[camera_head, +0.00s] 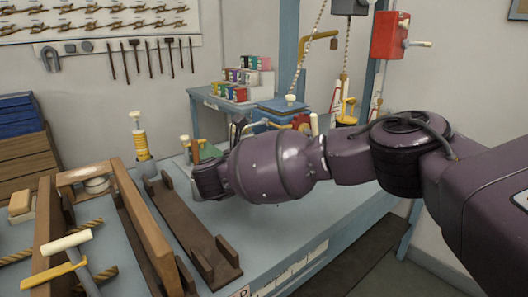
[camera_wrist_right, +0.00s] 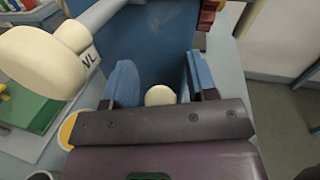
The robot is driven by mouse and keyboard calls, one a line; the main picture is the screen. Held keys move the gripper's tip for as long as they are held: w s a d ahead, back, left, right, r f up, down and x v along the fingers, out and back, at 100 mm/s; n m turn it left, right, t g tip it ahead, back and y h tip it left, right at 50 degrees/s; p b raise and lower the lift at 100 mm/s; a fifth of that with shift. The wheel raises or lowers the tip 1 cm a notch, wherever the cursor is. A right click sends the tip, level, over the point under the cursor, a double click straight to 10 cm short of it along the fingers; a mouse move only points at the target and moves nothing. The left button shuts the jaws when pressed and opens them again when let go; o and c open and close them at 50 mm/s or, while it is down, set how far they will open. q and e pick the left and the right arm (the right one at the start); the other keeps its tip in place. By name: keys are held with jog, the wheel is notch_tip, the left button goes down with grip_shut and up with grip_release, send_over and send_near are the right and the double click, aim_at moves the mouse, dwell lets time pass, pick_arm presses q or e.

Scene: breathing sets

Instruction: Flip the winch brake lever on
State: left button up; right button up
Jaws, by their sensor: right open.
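My right gripper (camera_wrist_right: 163,80) is open, its two blue-padded fingers apart in the right wrist view. A small round cream knob (camera_wrist_right: 160,95) shows between the fingers near their base; I cannot tell whether it touches them. A blue housing (camera_wrist_right: 155,45) lies beyond the fingertips. A large cream knob (camera_wrist_right: 38,62) on a pale arm is left of the fingers. In the head view my right arm reaches in from the right over the bench and hides part of a blue machine (camera_head: 285,106) with a cream-topped post. Which knob belongs to the winch brake lever is unclear. My left gripper is not in view.
The blue bench (camera_head: 290,235) carries a brown wooden channel (camera_head: 190,230), a wooden frame, a mallet (camera_head: 66,243) and a yellow spring post (camera_head: 140,140). A red box with a lever (camera_head: 392,36) is on the upright at right. The bench front is clear.

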grip_shut()
jog(key=shift+a, duration=0.1)
jog(key=shift+s+a, duration=0.15)
jog(key=shift+s+a+f+t+h+p, duration=0.15)
jog(key=shift+a+f+t+h+p, duration=0.15)
jog(key=shift+t+h, duration=0.35)
jog(key=shift+s+a+f+n+t+h, duration=0.2)
jog(key=shift+f+n+t+h, duration=0.15)
jog(key=shift+t, duration=0.2)
jog(key=shift+s+a+f+n+t+h, duration=0.2)
jog(key=shift+n+t+h, duration=0.1)
jog(key=shift+t, duration=0.2)
